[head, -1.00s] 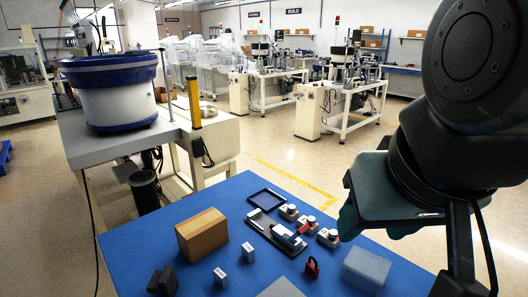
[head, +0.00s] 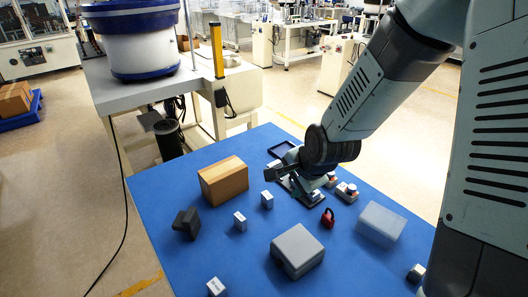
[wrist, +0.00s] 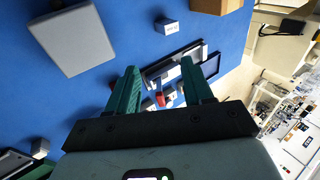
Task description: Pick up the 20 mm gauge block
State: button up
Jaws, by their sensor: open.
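Several small pale metal blocks with white labels stand on the blue table. One block (head: 240,221) is left of centre, another block (head: 267,199) is just behind it, a third block (head: 216,287) is at the front, and one more lies at the far right. I cannot read the labels, so I cannot tell which is the 20 mm gauge block. My gripper (wrist: 162,85) is open and empty in the wrist view, above the table near the trays. In the wrist view a labelled block (wrist: 167,26) is beyond the fingers, apart from them.
A dark tray (head: 283,149) is at the back; my arm partly hides the things there. The table's front left is mostly clear.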

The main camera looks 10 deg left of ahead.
jog(key=a+f+m+y, duration=0.4)
jog(key=a+f+m, duration=0.2)
jog(key=a+f, duration=0.15)
jog(key=m+t+y, duration=0.3)
jog(key=m+t, duration=0.1)
jog(key=m, duration=0.6)
send_over(243, 220)
jog(key=f, duration=0.3)
jog(key=shift+w+a+f, duration=0.15)
jog(key=shift+w+f, duration=0.1)
jog(key=shift+f, duration=0.15)
notch_tip(243, 220, down, 4)
jog(key=shift+r, duration=0.25)
notch_tip(243, 220, down, 4)
jog(key=shift+r, duration=0.1)
jog(key=shift+x, duration=1.45)
jog(key=shift+a+r, duration=0.1)
jog(key=shift+r, duration=0.1)
jog(key=shift+c, duration=0.5)
grip_shut()
